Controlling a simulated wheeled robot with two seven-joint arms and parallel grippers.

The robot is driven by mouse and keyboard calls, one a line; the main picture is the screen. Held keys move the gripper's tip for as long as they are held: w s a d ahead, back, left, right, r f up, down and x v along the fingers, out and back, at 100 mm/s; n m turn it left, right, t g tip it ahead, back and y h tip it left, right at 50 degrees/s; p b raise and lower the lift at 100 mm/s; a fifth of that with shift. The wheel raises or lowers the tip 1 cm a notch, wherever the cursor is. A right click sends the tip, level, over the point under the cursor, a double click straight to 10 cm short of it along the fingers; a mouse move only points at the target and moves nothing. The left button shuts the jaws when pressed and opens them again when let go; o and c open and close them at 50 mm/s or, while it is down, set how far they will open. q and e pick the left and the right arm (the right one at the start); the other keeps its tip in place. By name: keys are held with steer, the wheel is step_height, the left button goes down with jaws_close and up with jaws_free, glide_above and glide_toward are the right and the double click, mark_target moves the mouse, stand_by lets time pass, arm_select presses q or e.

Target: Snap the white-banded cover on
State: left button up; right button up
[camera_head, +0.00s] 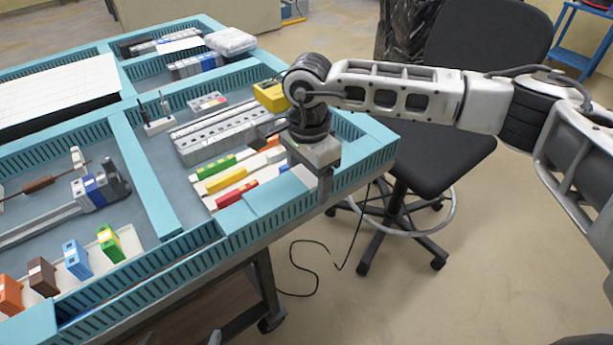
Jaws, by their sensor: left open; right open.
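Several socket boxes lie in the right compartment: long pale bases with a green cover (215,166), a yellow cover (225,180) and a red cover (236,194). I cannot tell for sure which cover has the white band; a pale end piece (303,175) shows beside my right gripper. My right gripper (297,165) is over this compartment's right end, jaws open, partly hiding the boxes below. Nothing is clearly held in it. My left gripper (181,338) shows only as two grey tips at the bottom edge, apart and empty.
Blue slotted tray walls (150,175) divide the table. Orange (8,295), brown (42,277), blue (77,260) and green (110,243) blocks stand front left. A grey tool with blue-white bands (95,192) lies left. A black chair (425,130) stands right of the table.

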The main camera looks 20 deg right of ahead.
mark_target(308, 174)
steer(key=c, duration=1.3)
steer(key=shift+r, duration=0.25)
steer(key=shift+r+p, duration=1.35)
steer(key=shift+r, duration=1.15)
